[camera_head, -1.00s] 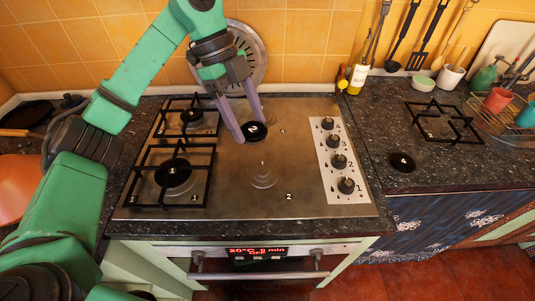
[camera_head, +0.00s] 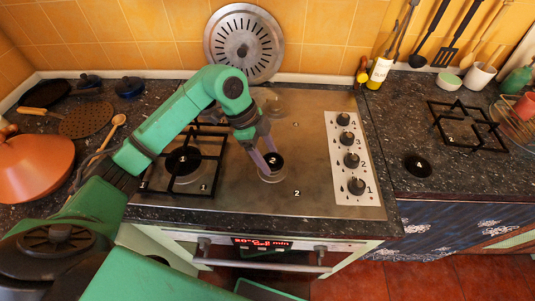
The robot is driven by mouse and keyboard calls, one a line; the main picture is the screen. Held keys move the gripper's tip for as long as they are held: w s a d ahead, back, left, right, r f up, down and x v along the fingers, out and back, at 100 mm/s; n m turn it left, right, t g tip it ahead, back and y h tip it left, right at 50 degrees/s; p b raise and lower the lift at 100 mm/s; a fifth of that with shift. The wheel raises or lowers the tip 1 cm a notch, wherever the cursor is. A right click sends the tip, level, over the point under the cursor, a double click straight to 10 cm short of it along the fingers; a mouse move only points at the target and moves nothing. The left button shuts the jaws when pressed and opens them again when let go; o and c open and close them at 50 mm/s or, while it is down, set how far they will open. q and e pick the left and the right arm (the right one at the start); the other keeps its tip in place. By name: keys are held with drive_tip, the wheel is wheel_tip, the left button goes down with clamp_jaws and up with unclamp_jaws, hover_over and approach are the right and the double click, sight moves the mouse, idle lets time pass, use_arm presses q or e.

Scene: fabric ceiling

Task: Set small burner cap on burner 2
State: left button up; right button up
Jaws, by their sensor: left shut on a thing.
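The small burner cap (camera_head: 274,162) is a black disc marked 2. It is between the purple fingertips of my left gripper (camera_head: 268,155), which is shut on it. The cap is right over burner 2 (camera_head: 268,179), the front bare burner on the steel hob, and hides most of it. I cannot tell whether the cap touches the burner. A printed 2 (camera_head: 297,193) is on the hob just right of it. My right gripper is not in view.
A black grate (camera_head: 209,180) stands over the burners left of my gripper. The knob panel (camera_head: 351,176) is to the right. Another cap, marked 4 (camera_head: 417,166), and a loose grate (camera_head: 467,126) lie on the right counter. An orange pot lid (camera_head: 32,168) is at left.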

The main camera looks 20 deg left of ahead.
use_arm(q)
drive_tip(key=shift+f, duration=0.4)
drive_tip(key=shift+f, duration=0.15)
drive_tip(key=shift+f, duration=0.25)
drive_tip(key=o, duration=1.3)
drive_tip(key=shift+o, duration=0.2)
drive_tip(key=shift+r, duration=0.1)
drive_tip(key=b+v, duration=0.2)
drive_tip(key=v, duration=1)
drive_tip(key=shift+r, duration=0.3)
drive_tip(key=shift+a, duration=0.1)
